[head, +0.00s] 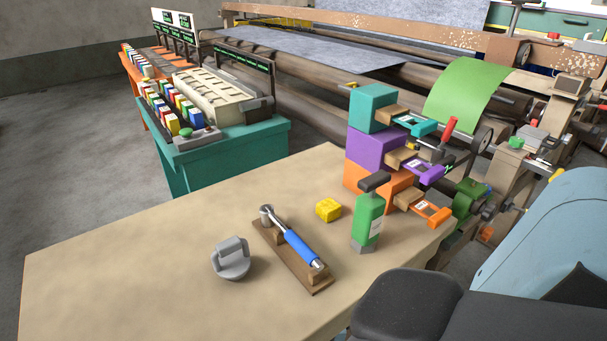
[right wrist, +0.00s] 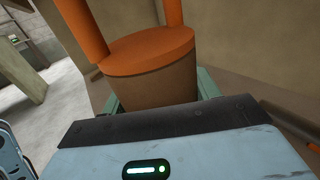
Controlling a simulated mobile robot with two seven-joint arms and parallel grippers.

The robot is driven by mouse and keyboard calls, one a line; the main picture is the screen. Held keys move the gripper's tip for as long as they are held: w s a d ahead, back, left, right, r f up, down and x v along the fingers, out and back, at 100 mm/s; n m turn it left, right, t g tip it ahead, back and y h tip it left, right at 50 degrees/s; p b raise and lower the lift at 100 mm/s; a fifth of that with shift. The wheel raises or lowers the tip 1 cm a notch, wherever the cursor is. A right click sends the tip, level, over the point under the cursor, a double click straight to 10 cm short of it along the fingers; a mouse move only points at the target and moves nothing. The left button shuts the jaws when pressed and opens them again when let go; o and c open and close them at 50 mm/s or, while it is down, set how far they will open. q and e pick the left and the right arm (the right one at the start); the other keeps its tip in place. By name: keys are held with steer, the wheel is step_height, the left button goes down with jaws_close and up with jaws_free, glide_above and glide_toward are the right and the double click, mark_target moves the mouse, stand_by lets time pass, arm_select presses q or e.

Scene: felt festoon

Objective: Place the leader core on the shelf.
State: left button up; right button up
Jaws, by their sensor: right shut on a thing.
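In the right wrist view, a brown round body with a flat orange top and two orange posts, which I take to be the leader core (right wrist: 150,52), sits between the greenish fingers of my right gripper (right wrist: 158,92). The gripper is shut on it. The core's lower part is hidden behind the gripper body. In the head view my right arm fills the lower right corner, and its gripper and the core are out of frame. My left gripper is in neither view. I cannot pick out the shelf with certainty in either view.
A beige table (head: 120,270) holds a grey holder (head: 231,260), a blue-handled tool (head: 300,250) on a wooden base, a yellow block (head: 328,210), a green bottle (head: 367,222) and stacked coloured boxes (head: 370,148). A teal bench (head: 230,150) and a large roller machine (head: 420,85) stand behind.

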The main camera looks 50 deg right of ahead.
step_height(320, 180, down, 3)
steer(key=shift+w+d+r+b, duration=0.1)
steer(key=shift+w+b, duration=0.05)
steer(key=shift+b, duration=0.95)
steer(key=shift+f+b, duration=0.35)
steer(key=shift+f, duration=0.05)
steer(key=shift+f, duration=0.2)
steer(key=o, duration=1)
steer(key=shift+o, duration=0.2)
steer(key=shift+r, duration=0.1)
